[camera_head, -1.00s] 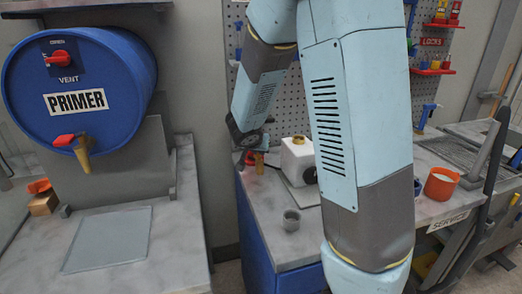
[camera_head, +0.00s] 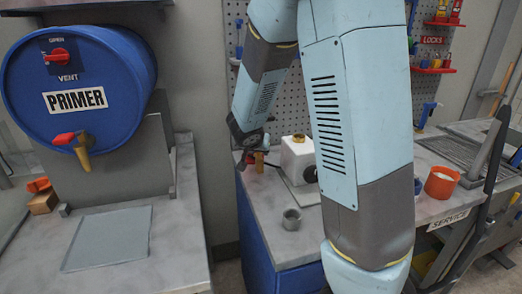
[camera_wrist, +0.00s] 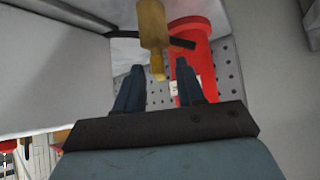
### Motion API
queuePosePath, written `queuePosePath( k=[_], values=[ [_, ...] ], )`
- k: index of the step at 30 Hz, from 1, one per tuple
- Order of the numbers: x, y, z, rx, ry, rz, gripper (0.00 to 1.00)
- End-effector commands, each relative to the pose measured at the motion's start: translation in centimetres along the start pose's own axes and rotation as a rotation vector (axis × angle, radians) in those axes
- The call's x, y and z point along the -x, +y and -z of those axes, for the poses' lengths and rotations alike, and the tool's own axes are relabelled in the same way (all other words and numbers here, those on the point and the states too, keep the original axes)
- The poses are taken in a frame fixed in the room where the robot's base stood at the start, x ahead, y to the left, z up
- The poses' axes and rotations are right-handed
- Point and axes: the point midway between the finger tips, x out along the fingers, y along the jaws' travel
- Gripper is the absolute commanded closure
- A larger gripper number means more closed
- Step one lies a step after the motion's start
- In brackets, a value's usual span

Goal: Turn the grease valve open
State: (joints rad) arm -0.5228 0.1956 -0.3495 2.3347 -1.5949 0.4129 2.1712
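My gripper (camera_head: 247,155) is low over the left part of the service bench, close to a small brass fitting (camera_head: 259,161) with a red part beside it. In the wrist view my gripper (camera_wrist: 159,68) has its two blue-grey fingers apart, with nothing clearly held between them. A brass valve-like piece (camera_wrist: 153,32) hangs at top centre, just beyond the fingertips. A dark bar (camera_wrist: 182,43) reaches right from it, across a red cylinder (camera_wrist: 194,56) partly hidden by the right finger. I cannot tell whether the fingers touch any of these.
An orange container (camera_head: 441,182) is farther right. A blue PRIMER drum (camera_head: 108,84) with a red-handled tap stands left. A pegboard is behind.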

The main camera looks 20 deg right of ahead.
Motion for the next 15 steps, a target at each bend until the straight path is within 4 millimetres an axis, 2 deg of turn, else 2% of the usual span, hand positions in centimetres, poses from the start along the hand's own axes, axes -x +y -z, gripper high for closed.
queuePosePath(
  k=[7, 15],
  values=[
    [0.9, 0.0, 0.2, -0.003, 0.004, 0.002, 0.62],
    [4.7, 0.0, 0.2, -0.004, 0.005, 0.003, 0.62]
  ],
)
